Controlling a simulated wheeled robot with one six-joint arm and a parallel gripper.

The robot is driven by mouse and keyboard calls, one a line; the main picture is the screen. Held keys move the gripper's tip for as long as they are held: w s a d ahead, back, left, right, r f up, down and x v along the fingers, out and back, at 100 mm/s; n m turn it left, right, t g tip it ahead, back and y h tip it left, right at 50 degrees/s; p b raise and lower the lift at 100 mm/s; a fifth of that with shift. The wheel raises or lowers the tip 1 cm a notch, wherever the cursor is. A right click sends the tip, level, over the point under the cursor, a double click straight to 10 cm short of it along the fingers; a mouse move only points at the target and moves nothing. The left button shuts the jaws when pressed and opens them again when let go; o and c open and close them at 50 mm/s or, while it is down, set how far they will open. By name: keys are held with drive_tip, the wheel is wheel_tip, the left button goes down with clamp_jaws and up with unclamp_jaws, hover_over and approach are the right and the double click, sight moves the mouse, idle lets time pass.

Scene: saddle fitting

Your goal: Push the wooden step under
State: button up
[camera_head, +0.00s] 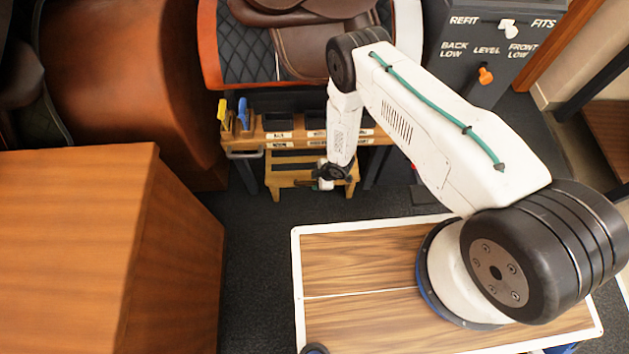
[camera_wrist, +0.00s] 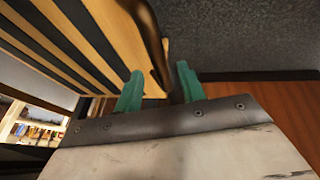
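The wooden step (camera_head: 290,178) is a low, light-wood stool with slats. It stands on the dark floor at the front of the wooden bench, partly beneath its top. My gripper (camera_head: 330,178) is low at the step's right end, and my wrist hides part of that end. In the wrist view, the step's pale slats (camera_wrist: 93,45) fill the upper left. My gripper's two green fingertips (camera_wrist: 160,90) are apart, with a brown curved bar (camera_wrist: 146,28) reaching toward the gap between them. I cannot tell whether the fingers touch it.
The wooden bench (camera_head: 240,143) holds dark bins and yellow and blue tools. A saddle on a quilted stand (camera_head: 245,50) is behind it. A large wooden cabinet (camera_head: 75,240) blocks the left. Dark floor (camera_head: 255,260) is clear between cabinet and my base.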

drive_tip(key=v, duration=0.6)
drive_tip(key=shift+d, duration=0.1)
